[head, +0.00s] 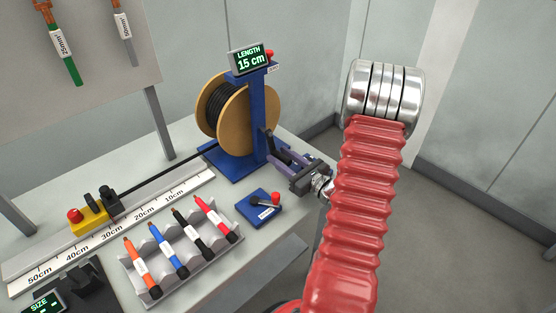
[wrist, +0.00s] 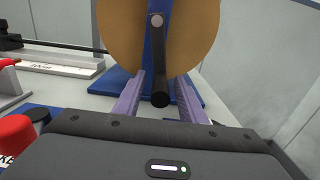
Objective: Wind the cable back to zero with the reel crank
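The cable reel (head: 214,106) has wooden flanges, wound black cable and a blue stand (head: 257,115). Its display (head: 250,60) reads LENGTH 15 cm. The black crank (wrist: 158,55) hangs down from its hub in the wrist view, with its round handle end (wrist: 160,100) low. My gripper (head: 274,152) is at the reel's crank side. In the wrist view my gripper (wrist: 160,80) is open, with its purple fingers apart on either side of the handle and visible gaps. The black cable (head: 160,171) runs from the reel to a black clamp (head: 111,204) along the ruler.
A ruler (head: 145,211) lies along the table beside a yellow block with a red button (head: 88,218). A grey rack (head: 195,260) holds several coloured tools. A blue box with a red-knobbed lever (head: 262,207) sits near my gripper. A panel with hanging cable samples (head: 70,50) stands behind.

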